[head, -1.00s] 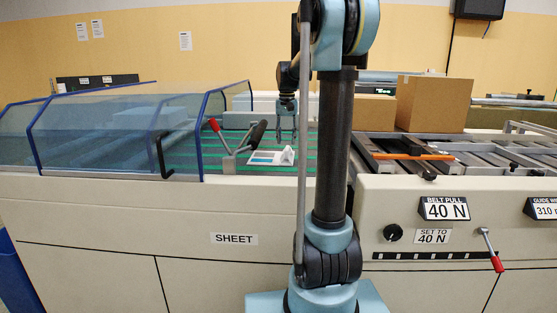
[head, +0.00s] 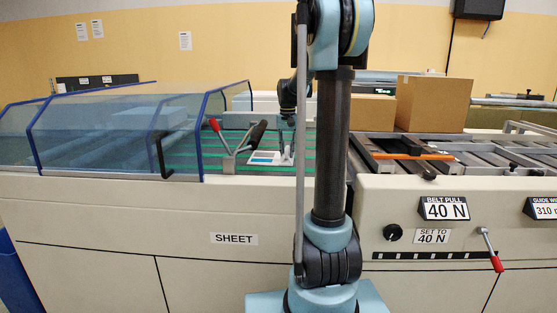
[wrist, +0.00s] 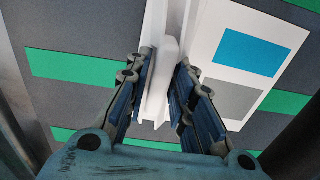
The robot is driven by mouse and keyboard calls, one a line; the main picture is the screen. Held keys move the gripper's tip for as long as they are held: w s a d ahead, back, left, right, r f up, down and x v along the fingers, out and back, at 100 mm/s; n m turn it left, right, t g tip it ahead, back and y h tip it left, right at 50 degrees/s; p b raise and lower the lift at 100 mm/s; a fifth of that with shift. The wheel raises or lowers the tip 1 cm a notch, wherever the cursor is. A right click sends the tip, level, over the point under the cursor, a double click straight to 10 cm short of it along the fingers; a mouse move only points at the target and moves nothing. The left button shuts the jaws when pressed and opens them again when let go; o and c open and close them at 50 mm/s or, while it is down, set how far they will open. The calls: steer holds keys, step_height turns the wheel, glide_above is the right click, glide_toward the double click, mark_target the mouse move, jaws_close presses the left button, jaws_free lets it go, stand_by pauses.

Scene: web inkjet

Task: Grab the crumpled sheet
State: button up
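The crumpled sheet (head: 264,157) lies on the green-striped belt, left of my arm's column in the head view. It is white with a blue and a grey patch, which show in the wrist view (wrist: 249,52). Its raised white fold (wrist: 166,62) stands up along its left side. My gripper (wrist: 166,72) is over this fold, with one finger on each side of it. The fingers are apart, and a firm grip on the fold is not visible. In the head view my gripper (head: 288,148) is low at the sheet's right end, partly hidden by my arm.
A red-handled lever (head: 232,147) stands just left of the sheet. A blue-framed clear cover (head: 110,135) closes off the belt further left. Cardboard boxes (head: 433,103) and a rail section (head: 440,155) lie to the right.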

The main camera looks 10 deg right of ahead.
jaws_close()
